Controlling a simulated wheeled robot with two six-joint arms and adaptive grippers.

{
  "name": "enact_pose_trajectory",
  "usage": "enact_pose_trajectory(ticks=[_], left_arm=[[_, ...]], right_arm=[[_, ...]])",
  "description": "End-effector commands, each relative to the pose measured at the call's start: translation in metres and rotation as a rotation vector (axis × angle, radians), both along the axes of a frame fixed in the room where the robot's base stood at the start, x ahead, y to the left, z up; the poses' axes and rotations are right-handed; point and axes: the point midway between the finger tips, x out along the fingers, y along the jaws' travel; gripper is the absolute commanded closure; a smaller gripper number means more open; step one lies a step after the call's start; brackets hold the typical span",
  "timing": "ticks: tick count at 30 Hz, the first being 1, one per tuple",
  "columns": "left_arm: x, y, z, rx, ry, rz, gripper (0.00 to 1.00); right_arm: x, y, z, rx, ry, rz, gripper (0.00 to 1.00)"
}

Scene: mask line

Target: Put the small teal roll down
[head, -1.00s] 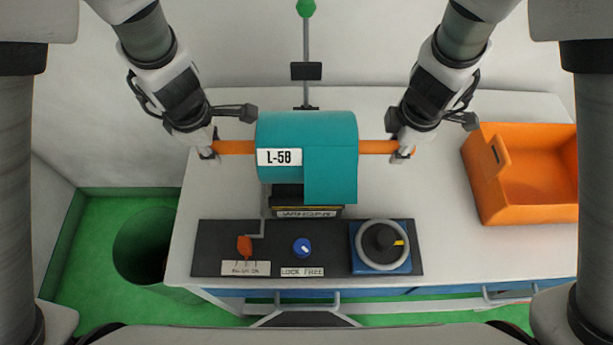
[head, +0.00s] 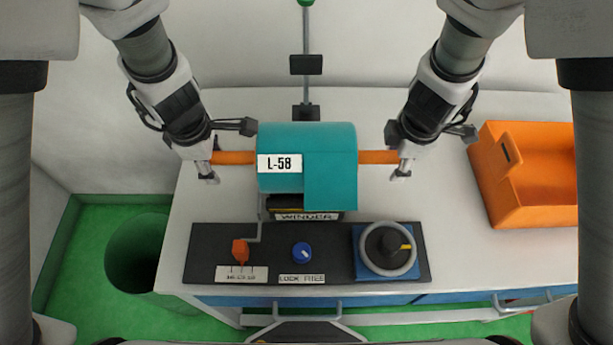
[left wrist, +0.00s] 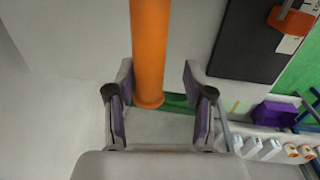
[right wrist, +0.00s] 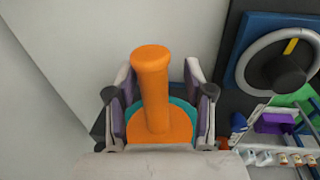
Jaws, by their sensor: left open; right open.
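The teal roll (head: 331,165), labelled L-58, sits level on an orange core (head: 235,158) above the black winder base (head: 305,207). A teal flap hangs down its front right. Contact beneath the roll is hidden. My left gripper (head: 207,175) is at the core's left end. In the left wrist view the orange core (left wrist: 151,50) runs between its open fingers (left wrist: 158,100). My right gripper (head: 401,173) is at the core's right end. In the right wrist view the orange core end (right wrist: 152,85) and flange lie between its open fingers (right wrist: 157,100).
A control panel (head: 215,265) with an orange lever (head: 240,250), blue knob (head: 301,252) and dial (head: 388,247) lies in front of the roll. An orange bin (head: 497,190) stands at right, and a green bin (head: 138,255) at left. A post (head: 306,85) rises behind the roll.

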Motion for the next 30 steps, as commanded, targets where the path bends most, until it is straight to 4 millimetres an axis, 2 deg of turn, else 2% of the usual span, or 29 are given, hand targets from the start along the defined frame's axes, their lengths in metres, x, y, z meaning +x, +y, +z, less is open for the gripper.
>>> enact_pose_trajectory(ticks=[1, 6, 12, 17, 27, 30], left_arm=[[0.002, -0.001, 0.012, 0.028, -0.022, -0.018, 0.48], [-0.002, 0.0, 0.045, 0.02, -0.027, -0.013, 0.48], [-0.007, 0.002, 0.074, 0.009, -0.024, -0.003, 0.48], [-0.009, 0.002, 0.079, 0.005, -0.019, 0.0, 0.48], [-0.009, 0.002, 0.079, 0.004, -0.018, 0.001, 0.48], [-0.009, 0.002, 0.078, 0.004, -0.018, 0.001, 0.48]], right_arm=[[-0.002, 0.002, -0.003, -0.031, 0.003, 0.021, 0.48], [-0.002, 0.002, -0.004, -0.032, 0.003, 0.02, 0.48], [-0.002, 0.002, -0.004, -0.031, 0.003, 0.021, 0.48], [-0.002, 0.002, 0.004, -0.029, 0.0, 0.021, 0.48], [-0.01, -0.002, 0.065, -0.008, -0.009, 0.008, 0.48], [-0.013, -0.002, 0.075, -0.004, -0.006, 0.003, 0.48]])
